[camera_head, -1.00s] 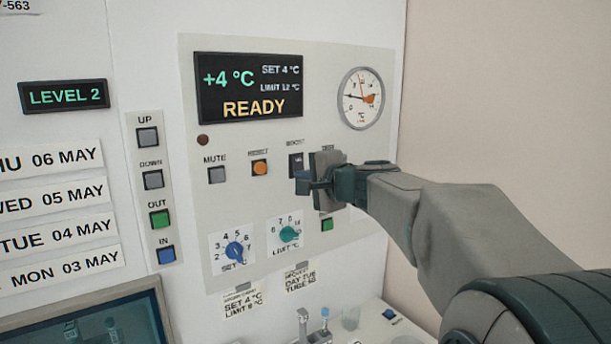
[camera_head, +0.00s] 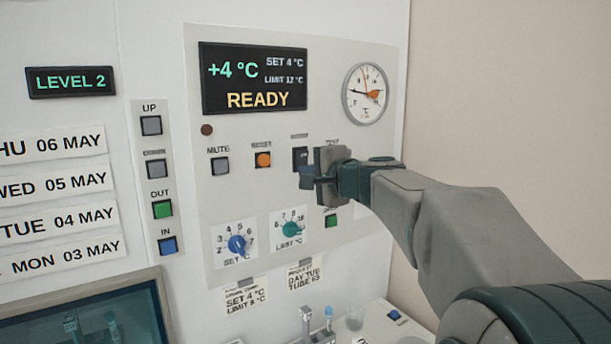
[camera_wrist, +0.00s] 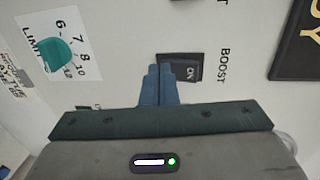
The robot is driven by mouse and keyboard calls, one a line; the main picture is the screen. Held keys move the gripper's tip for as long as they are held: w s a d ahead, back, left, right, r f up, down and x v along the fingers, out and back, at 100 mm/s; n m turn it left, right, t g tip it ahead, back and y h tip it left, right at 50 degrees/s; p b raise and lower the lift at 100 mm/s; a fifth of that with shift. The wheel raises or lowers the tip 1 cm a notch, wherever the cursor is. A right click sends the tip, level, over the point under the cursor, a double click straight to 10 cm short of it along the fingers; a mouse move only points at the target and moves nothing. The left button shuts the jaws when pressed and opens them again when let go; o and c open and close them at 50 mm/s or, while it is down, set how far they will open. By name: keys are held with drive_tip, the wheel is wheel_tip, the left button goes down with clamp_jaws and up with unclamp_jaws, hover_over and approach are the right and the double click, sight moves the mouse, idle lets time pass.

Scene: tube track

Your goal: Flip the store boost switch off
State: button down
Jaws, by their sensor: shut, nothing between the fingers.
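The boost switch (camera_head: 300,157) is a dark rocker on the light control panel, right of the orange reset button. In the wrist view the boost switch (camera_wrist: 184,66) shows the word ON beside the label BOOST. My gripper (camera_head: 308,178) is at the panel, just below the switch in the head view. In the wrist view my gripper's fingers (camera_wrist: 158,72) are together and empty, with their tips at the switch's edge. I cannot tell whether they touch it. The gripper body hides part of the panel.
The display (camera_head: 254,80) reads +4 °C and READY. The mute button (camera_head: 220,166), orange reset button (camera_head: 263,160), set dial (camera_head: 237,244), limit dial (camera_head: 291,229) and green button (camera_head: 331,221) are close by. A round gauge (camera_head: 366,94) is at upper right.

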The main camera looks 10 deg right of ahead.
drive_tip(key=s+d+f+b, duration=0.1)
drive_tip(key=s+d+b, duration=0.1)
drive_tip(key=s, duration=0.4)
drive_tip(key=s+d+f+b, duration=0.1)
drive_tip(key=s+d+b, duration=0.1)
drive_tip(key=s, duration=0.4)
drive_tip(key=shift+s+d+f+b, duration=0.25)
drive_tip(key=shift+s+b, duration=0.1)
drive_tip(key=shift+b, duration=0.1)
drive_tip(key=s+a+f+n+g+h, duration=0.1)
drive_tip(key=s+a+f+n+g, duration=0.25)
drive_tip(key=f, duration=0.45)
drive_tip(key=s+a+f+n+g+h, duration=0.1)
drive_tip(key=s+a+f+n+g, duration=0.15)
drive_tip(key=s+f, duration=0.45)
drive_tip(key=s+a+f+n+g, duration=0.2)
drive_tip(key=f+n+g, duration=0.15)
drive_tip(key=f, duration=0.65)
drive_tip(key=s+d+f+n+g+h, duration=0.2)
drive_tip(key=s+f+n+g+h, duration=0.1)
drive_tip(key=s+f, duration=0.4)
drive_tip(key=shift+s+d+f+n+h, duration=0.15)
drive_tip(key=shift+d+f+n+h, duration=0.2)
drive_tip(key=shift+f+n+h, duration=0.15)
